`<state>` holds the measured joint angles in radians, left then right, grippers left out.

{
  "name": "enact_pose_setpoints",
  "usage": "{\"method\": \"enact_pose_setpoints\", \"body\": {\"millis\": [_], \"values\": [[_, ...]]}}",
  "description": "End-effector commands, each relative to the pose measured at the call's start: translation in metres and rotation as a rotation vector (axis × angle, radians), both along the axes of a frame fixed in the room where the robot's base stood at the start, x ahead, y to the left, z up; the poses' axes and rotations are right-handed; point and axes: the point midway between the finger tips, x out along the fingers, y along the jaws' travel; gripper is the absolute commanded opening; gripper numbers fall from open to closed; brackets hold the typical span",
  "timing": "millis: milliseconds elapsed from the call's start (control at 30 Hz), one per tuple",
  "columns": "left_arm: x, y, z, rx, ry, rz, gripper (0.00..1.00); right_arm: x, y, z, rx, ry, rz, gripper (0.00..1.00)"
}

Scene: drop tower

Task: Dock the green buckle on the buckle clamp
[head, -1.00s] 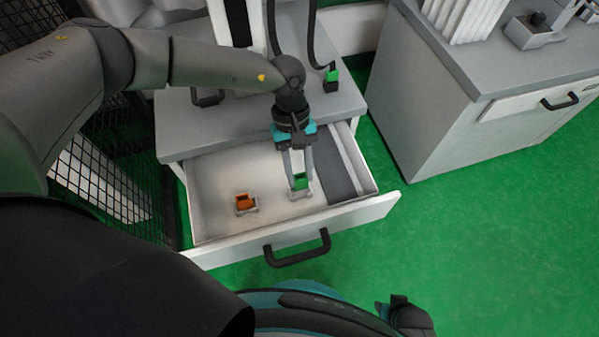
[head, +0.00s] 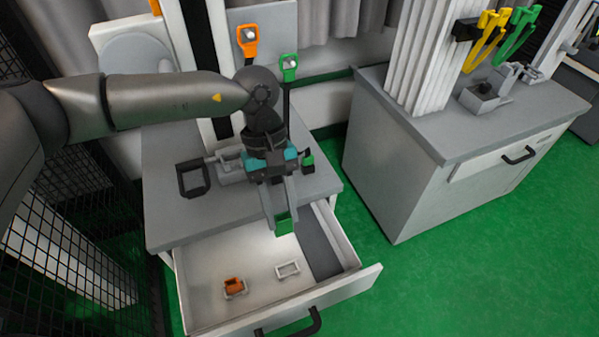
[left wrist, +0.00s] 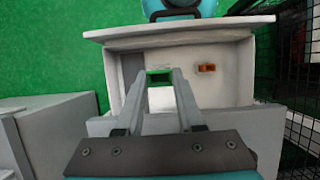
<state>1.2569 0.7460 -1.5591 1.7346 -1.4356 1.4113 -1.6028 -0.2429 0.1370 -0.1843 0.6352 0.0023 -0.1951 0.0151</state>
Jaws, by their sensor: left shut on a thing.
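My left gripper (head: 281,212) is shut on the green buckle (head: 284,225), which hangs between its fingertips above the open drawer. In the left wrist view the green buckle (left wrist: 160,76) shows at the tips of the left gripper (left wrist: 161,80). A pale grey fixture (head: 230,166) stands on the cabinet top behind the gripper, partly hidden by it. A grey block fixture (head: 482,98) stands on the right bench. I cannot tell which of them is the buckle clamp. My right gripper is not in view.
The open drawer (head: 205,282) holds an orange buckle (head: 234,286) and an empty pale holder (head: 288,270). A dark frame (head: 192,178) and a small green-and-black piece (head: 308,162) are on the cabinet top. A mesh fence (head: 75,230) stands at left.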

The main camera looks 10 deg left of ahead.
Motion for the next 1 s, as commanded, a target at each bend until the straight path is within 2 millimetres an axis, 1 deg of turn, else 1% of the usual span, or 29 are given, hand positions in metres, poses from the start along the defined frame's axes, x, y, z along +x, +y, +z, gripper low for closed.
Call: {"method": "enact_pose_setpoints", "body": {"millis": [133,233,500,633,767,1000], "values": [[0.0,0.001,0.007,0.0,-0.001,-0.02,0.0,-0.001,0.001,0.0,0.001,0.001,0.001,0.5],[0.0,0.006,0.018,-0.001,-0.006,-0.091,0.0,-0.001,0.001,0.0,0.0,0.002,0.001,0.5],[-0.004,0.033,0.071,-0.001,-0.009,-0.424,0.0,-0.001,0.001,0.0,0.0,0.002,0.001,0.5],[-0.006,0.044,0.089,-0.001,-0.006,-0.537,0.0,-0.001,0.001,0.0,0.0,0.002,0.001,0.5],[-0.007,0.05,0.097,0.001,-0.001,-0.59,0.0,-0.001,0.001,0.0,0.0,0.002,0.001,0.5],[-0.006,0.051,0.098,0.003,-0.001,-0.597,0.0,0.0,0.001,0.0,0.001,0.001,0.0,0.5]]}}
